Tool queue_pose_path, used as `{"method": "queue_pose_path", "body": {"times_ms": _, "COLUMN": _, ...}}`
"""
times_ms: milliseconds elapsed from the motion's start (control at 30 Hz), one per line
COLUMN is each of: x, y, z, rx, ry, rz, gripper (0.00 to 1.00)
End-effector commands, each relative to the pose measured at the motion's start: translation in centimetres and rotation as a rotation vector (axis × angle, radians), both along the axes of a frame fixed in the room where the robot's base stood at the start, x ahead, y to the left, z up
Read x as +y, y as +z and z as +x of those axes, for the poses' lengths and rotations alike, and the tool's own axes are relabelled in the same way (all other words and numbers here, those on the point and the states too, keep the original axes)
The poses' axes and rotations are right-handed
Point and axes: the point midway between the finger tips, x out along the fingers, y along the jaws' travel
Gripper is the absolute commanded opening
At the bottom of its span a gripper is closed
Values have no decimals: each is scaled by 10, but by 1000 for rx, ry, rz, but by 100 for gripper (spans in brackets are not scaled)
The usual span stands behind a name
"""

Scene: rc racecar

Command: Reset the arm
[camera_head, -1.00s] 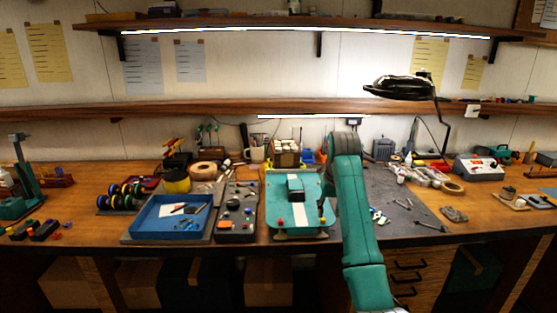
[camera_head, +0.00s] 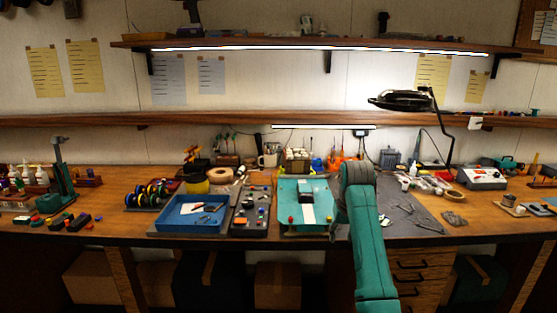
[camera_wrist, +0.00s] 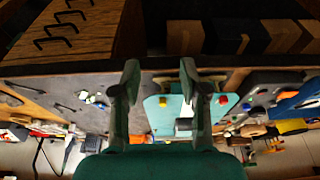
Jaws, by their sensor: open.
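My gripper (camera_wrist: 160,88) shows in the wrist view with its two fingers spread apart and nothing between them. The wrist view appears upside down, with the drawers at the top. Behind the fingers is the teal board (camera_wrist: 160,118), with a dark and pale item on it. In the head view my teal arm stands at the right of the teal board (camera_head: 291,222), and my gripper is hidden behind the arm. A black block (camera_head: 306,196) and a white strip lie on the board.
A blue tray (camera_head: 179,222) and a dark parts tray (camera_head: 247,226) lie left of the board. A black desk lamp (camera_head: 405,100) stands at the right. Wooden drawers (camera_head: 428,267) are below the bench. A shelf (camera_head: 240,119) runs along the wall.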

Motion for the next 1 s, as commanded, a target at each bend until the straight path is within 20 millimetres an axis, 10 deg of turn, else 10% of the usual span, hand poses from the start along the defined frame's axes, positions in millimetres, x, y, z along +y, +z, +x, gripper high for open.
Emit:
{"method": "queue_pose_path", "body": {"times_ms": 533, "x": 0, "y": -127, "z": -24, "rx": -100, "ry": 0, "rz": 0, "gripper": 44}}
{"method": "queue_pose_path", "body": {"times_ms": 1000, "x": 0, "y": -287, "z": -118, "rx": -283, "ry": 1, "rz": 0, "gripper": 44}}
